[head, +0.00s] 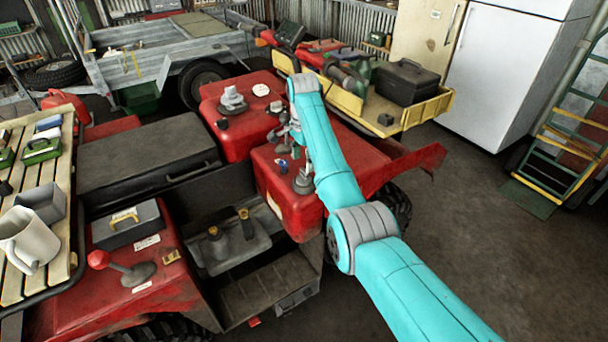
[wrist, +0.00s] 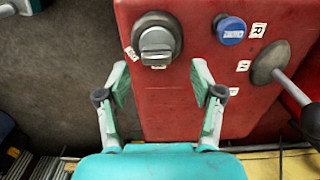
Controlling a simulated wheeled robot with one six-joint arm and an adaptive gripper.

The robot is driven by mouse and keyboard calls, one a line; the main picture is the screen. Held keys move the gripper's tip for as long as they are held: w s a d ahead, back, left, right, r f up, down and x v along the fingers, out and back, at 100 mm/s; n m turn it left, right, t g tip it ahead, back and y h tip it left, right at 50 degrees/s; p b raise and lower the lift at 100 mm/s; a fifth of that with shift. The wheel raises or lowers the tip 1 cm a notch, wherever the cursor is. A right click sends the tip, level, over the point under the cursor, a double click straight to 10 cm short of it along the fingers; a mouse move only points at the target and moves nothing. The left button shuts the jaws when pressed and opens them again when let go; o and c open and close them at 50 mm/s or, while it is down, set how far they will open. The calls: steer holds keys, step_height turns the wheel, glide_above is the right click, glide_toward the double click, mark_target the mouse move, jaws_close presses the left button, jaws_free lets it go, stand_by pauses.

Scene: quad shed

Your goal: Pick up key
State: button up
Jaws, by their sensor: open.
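In the wrist view, a grey round fitting with a raised flat grip (wrist: 157,42) sits on a red panel (wrist: 175,105). It looks like the key in its switch, though I cannot be sure. My gripper (wrist: 160,75) is open and empty, with one finger to each side just below the fitting in the picture. No contact shows. In the head view my gripper (head: 284,134) is over the red vehicle's right-hand box (head: 295,205), and I cannot make out the key there.
A blue round cap (wrist: 230,29) and a grey lever with a round base (wrist: 270,62) stand to the fitting's right, among small white labels. Open floor (head: 480,230) lies to the right.

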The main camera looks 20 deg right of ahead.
mark_target(304, 169)
step_height(304, 169, down, 5)
steer(key=shift+s+d+f, duration=0.1)
steer(key=shift+s, duration=0.05)
steer(key=c, duration=1)
